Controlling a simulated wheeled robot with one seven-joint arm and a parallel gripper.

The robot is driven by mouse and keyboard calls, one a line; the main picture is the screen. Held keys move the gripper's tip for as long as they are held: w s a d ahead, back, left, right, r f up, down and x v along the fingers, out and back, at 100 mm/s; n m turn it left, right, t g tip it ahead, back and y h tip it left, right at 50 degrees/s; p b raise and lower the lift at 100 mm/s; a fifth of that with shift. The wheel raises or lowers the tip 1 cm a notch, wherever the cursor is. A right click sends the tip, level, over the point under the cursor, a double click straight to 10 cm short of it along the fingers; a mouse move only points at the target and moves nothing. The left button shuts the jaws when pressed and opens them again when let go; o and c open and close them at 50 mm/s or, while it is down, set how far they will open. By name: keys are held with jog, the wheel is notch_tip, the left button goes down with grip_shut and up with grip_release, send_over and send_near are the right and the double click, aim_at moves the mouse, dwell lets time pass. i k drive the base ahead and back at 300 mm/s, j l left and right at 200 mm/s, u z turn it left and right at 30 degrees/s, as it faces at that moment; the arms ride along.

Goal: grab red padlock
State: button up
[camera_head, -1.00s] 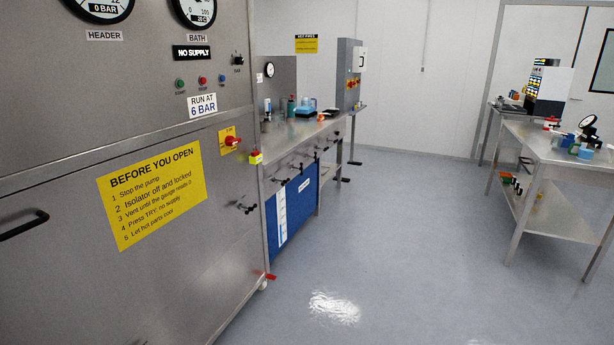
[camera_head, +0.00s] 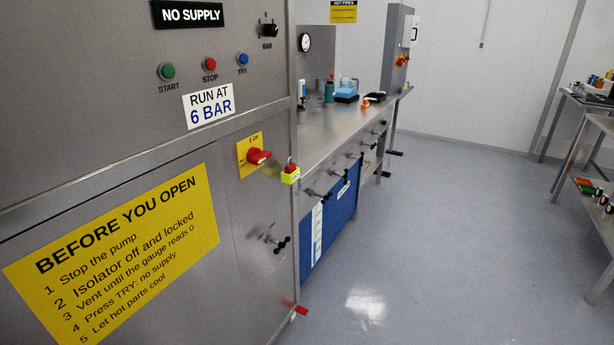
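No object in the head view can be made out for certain as a red padlock. A small orange-red item (camera_head: 367,101) lies on the steel workbench, too small to identify. Small red, green and black items (camera_head: 590,189) sit on the lower shelf of the right table, also unclear. A red rotary isolator (camera_head: 258,156) on a yellow plate is on the steel cabinet front, and I see no padlock on it. Beside it at the cabinet edge is a yellow box with a red top (camera_head: 290,172). My gripper is not in view.
The steel cabinet (camera_head: 130,150) fills the left side. The workbench (camera_head: 345,135) runs back beyond it, with black-knobbed handles jutting from its front. A red lever (camera_head: 296,308) juts low at the cabinet corner. The right table (camera_head: 602,122) is cut off. Open grey floor (camera_head: 450,240) lies between.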

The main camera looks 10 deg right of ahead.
aim_at(290, 168)
jog(key=i+l+u, duration=0.1)
jog(key=i+l+z, duration=0.15)
jog(key=i+z, duration=0.2)
jog(key=i, duration=0.55)
jog(key=i+j+z, duration=0.1)
jog(key=i+z, duration=0.3)
jog(key=i, duration=0.5)
